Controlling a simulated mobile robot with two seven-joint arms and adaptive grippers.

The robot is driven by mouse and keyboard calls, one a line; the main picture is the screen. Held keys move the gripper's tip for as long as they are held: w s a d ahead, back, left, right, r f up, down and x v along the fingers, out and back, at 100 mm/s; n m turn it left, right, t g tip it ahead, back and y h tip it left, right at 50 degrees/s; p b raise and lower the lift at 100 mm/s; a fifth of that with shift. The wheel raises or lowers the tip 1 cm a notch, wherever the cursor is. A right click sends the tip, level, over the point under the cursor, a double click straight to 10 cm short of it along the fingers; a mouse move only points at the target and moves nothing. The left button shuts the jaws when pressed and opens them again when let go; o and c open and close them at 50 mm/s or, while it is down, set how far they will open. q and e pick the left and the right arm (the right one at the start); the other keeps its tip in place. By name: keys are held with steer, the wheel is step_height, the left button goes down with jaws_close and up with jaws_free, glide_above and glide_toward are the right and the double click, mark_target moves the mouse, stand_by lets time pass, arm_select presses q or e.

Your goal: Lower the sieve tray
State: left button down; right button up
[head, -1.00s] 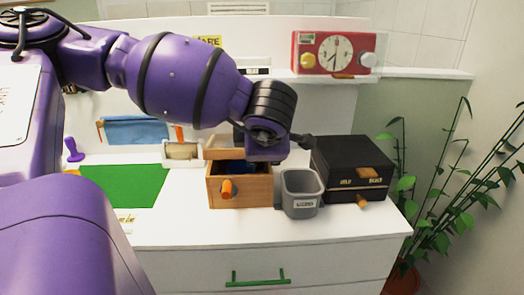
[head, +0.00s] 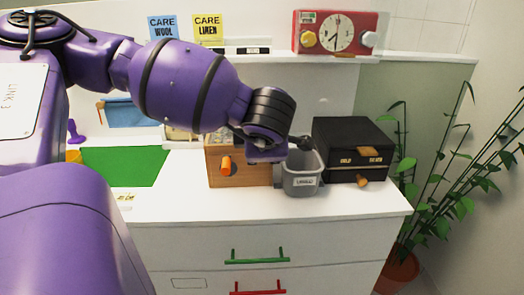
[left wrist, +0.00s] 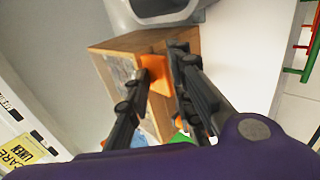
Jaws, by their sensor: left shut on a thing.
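The wooden box (head: 240,175) stands on the white counter, with an orange knob (head: 226,166) on its front. The sieve tray (head: 222,137), with a greyish patterned surface, is at the top of the box; its right part is hidden by my wrist. In the left wrist view a patterned surface (left wrist: 113,72) and wooden edge show beside my fingers. My left gripper (left wrist: 160,68) is shut on an orange handle (left wrist: 157,80) at the box; whether the tray is fully seated is hard to tell. My right gripper is not in view.
A grey bin (head: 302,176) stands close to the box's right side, with a black box (head: 351,150) beyond it. A green mat (head: 123,166) lies to the left. A red clock (head: 337,33) stands on the shelf above. The counter's front strip is clear.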

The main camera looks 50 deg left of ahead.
arm_select(q)
steer(key=c, duration=1.9)
jaws_free()
steer(key=shift+s+d+f+g, duration=0.1)
steer(key=shift+s+f+g, duration=0.1)
steer(key=shift+f, duration=0.3)
steer(key=shift+s+d+f+g, duration=0.1)
steer(key=shift+s+f, duration=0.05)
steer(key=shift+f, duration=0.3)
steer(key=shift+o, duration=0.2)
steer(key=shift+w+a+f, duration=0.15)
steer(key=shift+w+a, duration=0.05)
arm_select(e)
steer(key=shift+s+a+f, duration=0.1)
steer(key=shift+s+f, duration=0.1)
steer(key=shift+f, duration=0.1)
arm_select(q)
steer(key=r+v, duration=0.1)
steer(key=v, duration=1.1)
steer(key=shift+a, duration=0.25)
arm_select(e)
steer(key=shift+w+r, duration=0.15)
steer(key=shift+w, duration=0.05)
arm_select(q)
steer(key=shift+w+r, duration=0.1)
steer(key=shift+w, duration=0.1)
